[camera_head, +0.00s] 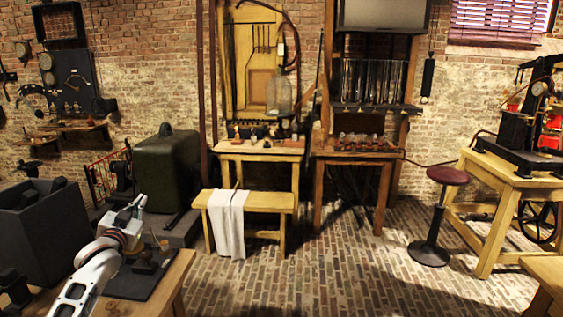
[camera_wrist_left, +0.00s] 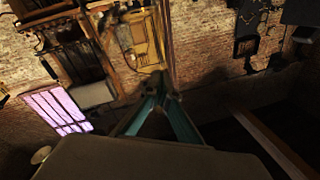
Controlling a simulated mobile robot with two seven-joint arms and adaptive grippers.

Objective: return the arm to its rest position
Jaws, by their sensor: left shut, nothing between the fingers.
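My left arm comes in from the lower left in the head view, white with orange-brown joints. My left gripper (camera_head: 138,202) is above the far part of the wooden table at the lower left, in front of the dark green metal box. In the left wrist view its two teal fingers (camera_wrist_left: 163,88) come together at the tips with nothing between them. That view looks tilted across the room at the brick wall. My right gripper is in neither view.
A wooden table (camera_head: 176,276) with a black board (camera_head: 133,285) and small items on it lies beneath my left arm. A dark open bin (camera_head: 45,225) stands left, the green box (camera_head: 168,170) behind. A bench with a white cloth (camera_head: 227,222) and a stool (camera_head: 430,250) stand farther off. Brick floor between is clear.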

